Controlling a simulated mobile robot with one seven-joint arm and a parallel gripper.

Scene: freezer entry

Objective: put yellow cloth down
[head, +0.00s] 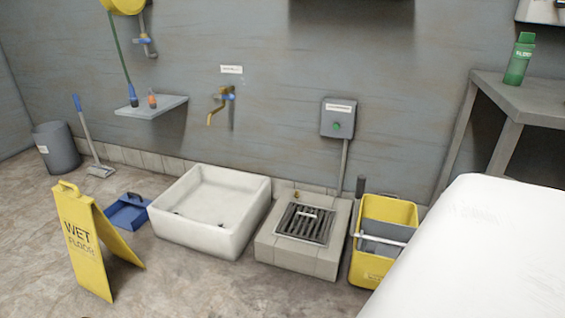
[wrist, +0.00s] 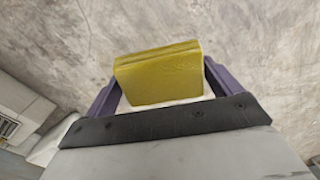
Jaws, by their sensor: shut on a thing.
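The yellow cloth (wrist: 158,76) is a folded, thick block in the wrist view. My gripper (wrist: 160,88) is shut on it, with one purple finger at its left side and one at its right. Concrete-like floor shows behind the cloth in that view. In the head view neither my gripper nor the cloth can be made out. A large white shape fills the lower right of the head view.
A white basin (head: 178,232) stands on the floor beside a grated drain block (head: 284,259). A yellow mop bucket (head: 370,275) is right of it. A wet floor sign (head: 85,250) and blue dustpan (head: 122,216) stand left. A grey shelf (head: 165,103) and table (head: 520,100) hold bottles.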

